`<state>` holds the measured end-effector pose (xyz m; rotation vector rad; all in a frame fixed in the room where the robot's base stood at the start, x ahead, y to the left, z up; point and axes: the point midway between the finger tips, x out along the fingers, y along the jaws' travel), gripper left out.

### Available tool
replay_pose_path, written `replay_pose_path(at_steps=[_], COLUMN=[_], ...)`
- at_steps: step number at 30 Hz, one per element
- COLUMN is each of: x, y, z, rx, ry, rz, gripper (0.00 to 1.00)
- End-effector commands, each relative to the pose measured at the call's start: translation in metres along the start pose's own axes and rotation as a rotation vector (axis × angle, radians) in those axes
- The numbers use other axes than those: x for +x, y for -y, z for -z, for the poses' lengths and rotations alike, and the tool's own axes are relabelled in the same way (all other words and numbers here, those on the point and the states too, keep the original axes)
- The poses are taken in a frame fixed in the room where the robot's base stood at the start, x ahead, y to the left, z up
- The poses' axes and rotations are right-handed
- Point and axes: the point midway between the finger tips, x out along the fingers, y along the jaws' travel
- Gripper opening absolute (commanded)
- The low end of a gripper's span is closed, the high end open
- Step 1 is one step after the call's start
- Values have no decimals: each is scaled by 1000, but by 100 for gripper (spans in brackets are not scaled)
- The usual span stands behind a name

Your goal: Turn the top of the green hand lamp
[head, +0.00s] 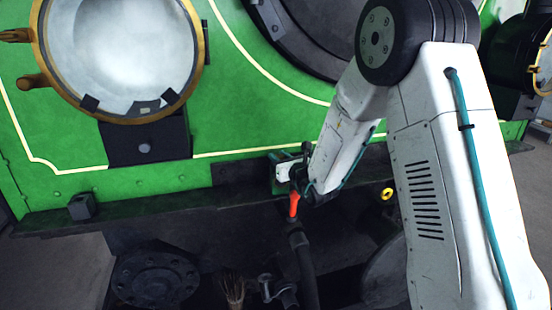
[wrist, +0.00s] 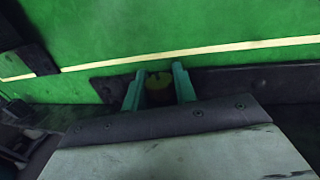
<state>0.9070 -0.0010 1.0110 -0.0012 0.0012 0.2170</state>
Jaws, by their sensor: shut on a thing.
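The green hand lamp (head: 279,180) stands on the dark ledge against the green tram side, partly hidden by my gripper (head: 300,172) in the head view. In the wrist view my gripper (wrist: 158,72) has its two teal fingers on either side of a round, dull yellow-green top with a dark notch (wrist: 158,82). The fingers are shut on this top, which I take to be the lamp's. The lamp's body below it is hidden in the wrist view.
An orange-red handle (head: 294,205) on a dark pipe rises just below my gripper. A yellow ring (head: 387,194) lies to the right. A brush (head: 233,288) stands low in front.

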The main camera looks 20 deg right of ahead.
Motion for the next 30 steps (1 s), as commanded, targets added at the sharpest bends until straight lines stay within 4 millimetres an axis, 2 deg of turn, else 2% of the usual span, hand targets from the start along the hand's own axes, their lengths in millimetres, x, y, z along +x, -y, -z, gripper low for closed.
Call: replay_pose_path(at_steps=[8,9,10,11,21,23,30], x=[0,0,0,0,-4,-11,-52], y=[0,0,0,0,0,0,-1], z=[0,0,0,0,0,-1,-1], rx=[0,0,0,0,0,0,0], ry=[0,1,1,1,0,1,0], rz=[-1,-1,-1,-1,-1,-1,0], gripper=[5,36,44,48,48,48,48])
